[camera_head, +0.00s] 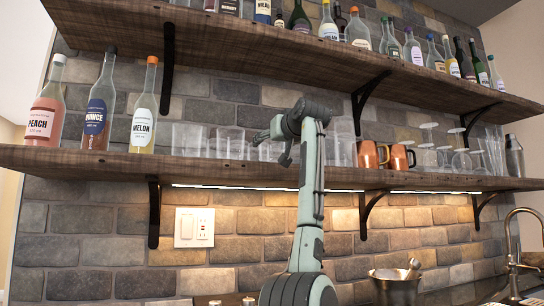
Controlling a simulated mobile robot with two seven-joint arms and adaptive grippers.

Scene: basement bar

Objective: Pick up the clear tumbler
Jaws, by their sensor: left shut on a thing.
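Several clear tumblers stand in a row on the lower wooden shelf, among them one at the left (190,140) and one beside it (230,143). My left gripper (269,147) reaches up from below to shelf height, its fingers pointing left. It is shut on a clear tumbler (265,151) right of these two. This glass is faint against the bricks and partly hidden by the fingers; I cannot tell whether it touches the shelf. More clear glass (341,147) shows right of my wrist. My right gripper is not in view.
The lower shelf (100,161) also holds labelled bottles (144,118) at the left, copper mugs (369,155) and upturned stemmed glasses (462,161) at the right. The upper shelf (270,41) with bottles hangs above my gripper. A metal bucket (396,287) and a tap (513,250) are below right.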

